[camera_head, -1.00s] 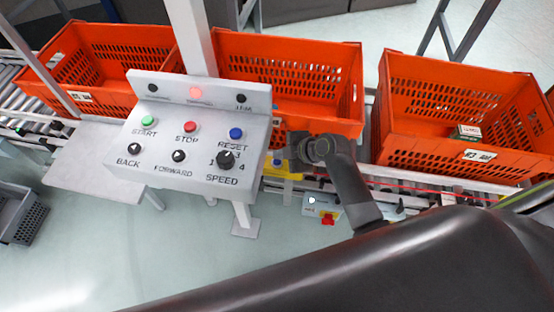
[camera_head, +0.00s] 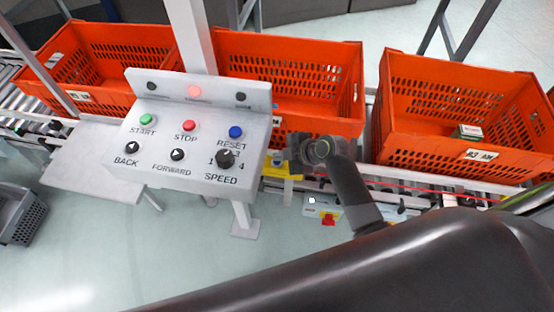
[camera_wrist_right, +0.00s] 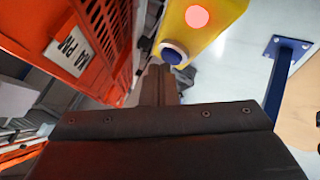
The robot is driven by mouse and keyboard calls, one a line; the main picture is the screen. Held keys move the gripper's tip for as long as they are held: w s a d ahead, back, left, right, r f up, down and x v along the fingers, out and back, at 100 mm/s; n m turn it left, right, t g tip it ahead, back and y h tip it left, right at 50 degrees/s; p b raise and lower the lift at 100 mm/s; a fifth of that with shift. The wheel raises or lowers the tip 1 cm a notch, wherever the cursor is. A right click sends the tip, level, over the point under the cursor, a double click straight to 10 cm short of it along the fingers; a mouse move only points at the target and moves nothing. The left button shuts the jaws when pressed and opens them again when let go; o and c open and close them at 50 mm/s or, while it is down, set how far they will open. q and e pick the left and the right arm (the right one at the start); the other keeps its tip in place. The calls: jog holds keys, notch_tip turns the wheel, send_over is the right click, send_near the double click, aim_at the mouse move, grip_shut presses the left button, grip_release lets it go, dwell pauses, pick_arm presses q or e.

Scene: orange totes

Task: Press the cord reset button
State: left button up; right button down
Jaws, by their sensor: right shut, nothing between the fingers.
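A yellow box (camera_head: 279,170) is mounted at the conveyor's near side, right of the control panel, partly hidden by my right gripper (camera_head: 294,152). In the right wrist view the yellow box (camera_wrist_right: 222,14) carries a blue round button (camera_wrist_right: 173,52) and a lit red lamp (camera_wrist_right: 197,16). My right gripper (camera_wrist_right: 160,82) is shut and empty. Its fingertips appear just below the blue button in that view; I cannot tell whether they touch it. My left gripper is not in view.
The grey control panel (camera_head: 205,180) with several buttons, including a blue RESET (camera_head: 236,132), stands left of my right gripper. Orange totes (camera_head: 440,120) line the conveyor behind. A small box with a red switch (camera_head: 328,218) hangs below, to the right.

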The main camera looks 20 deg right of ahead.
jog(key=shift+f, duration=0.35)
jog(key=shift+r, duration=0.1)
dwell(0.5)
jog(key=shift+r+p, duration=0.5)
jog(key=shift+r, duration=0.3)
notch_tip(320, 180, up, 5)
jog(key=p, duration=0.4)
dwell(0.6)
